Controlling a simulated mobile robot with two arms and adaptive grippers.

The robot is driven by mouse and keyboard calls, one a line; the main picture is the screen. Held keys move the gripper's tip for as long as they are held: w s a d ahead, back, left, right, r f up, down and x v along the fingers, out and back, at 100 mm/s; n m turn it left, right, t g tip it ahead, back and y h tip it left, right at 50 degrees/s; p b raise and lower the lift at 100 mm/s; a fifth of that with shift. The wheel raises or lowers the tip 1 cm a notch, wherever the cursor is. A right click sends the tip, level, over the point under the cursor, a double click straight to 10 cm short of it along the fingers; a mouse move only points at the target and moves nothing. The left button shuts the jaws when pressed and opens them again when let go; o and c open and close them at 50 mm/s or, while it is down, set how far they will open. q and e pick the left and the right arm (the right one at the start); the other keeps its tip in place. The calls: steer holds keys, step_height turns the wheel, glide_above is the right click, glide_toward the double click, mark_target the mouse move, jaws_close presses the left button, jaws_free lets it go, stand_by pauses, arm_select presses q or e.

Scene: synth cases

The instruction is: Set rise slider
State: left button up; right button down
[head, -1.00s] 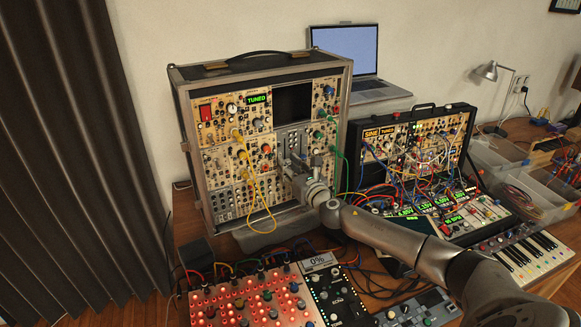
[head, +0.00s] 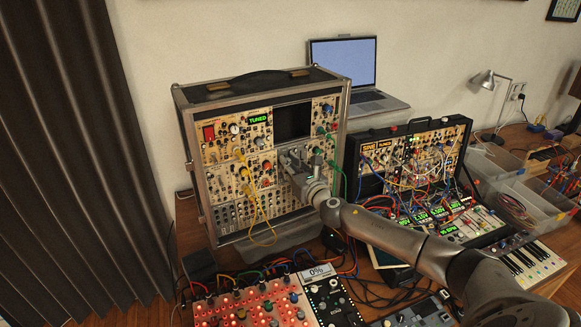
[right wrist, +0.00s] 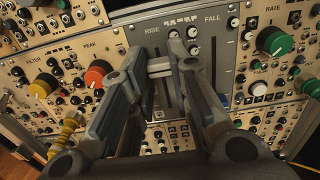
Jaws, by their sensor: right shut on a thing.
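My right gripper (head: 290,158) reaches the grey panel in the middle of the left synth case (head: 187,150). In the right wrist view its two fingers (right wrist: 161,60) are closed on the pale cap of the rise slider (right wrist: 160,68), under the printed word RISE. The cap sits in the upper part of its slot, and the slot shows below it between the fingers. My left gripper is not in view.
Knobs flank the panel: red (right wrist: 97,75) and yellow (right wrist: 42,87) on the left, green (right wrist: 273,40) on the right. Yellow patch cables (head: 258,205) hang from the case. A second synth case (head: 400,150) stands to the right. A red-lit controller (head: 250,305) lies in front.

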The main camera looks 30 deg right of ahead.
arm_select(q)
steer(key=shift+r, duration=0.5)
arm_select(e)
steer(key=shift+r, duration=0.6)
steer(key=shift+d, duration=0.1)
steer(key=c, duration=1.3)
jaws_free()
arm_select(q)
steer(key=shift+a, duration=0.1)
arm_select(e)
steer(key=s, duration=0.4)
steer(key=s+a, duration=0.1)
steer(key=s, duration=0.7)
steer(key=shift+a, duration=0.15)
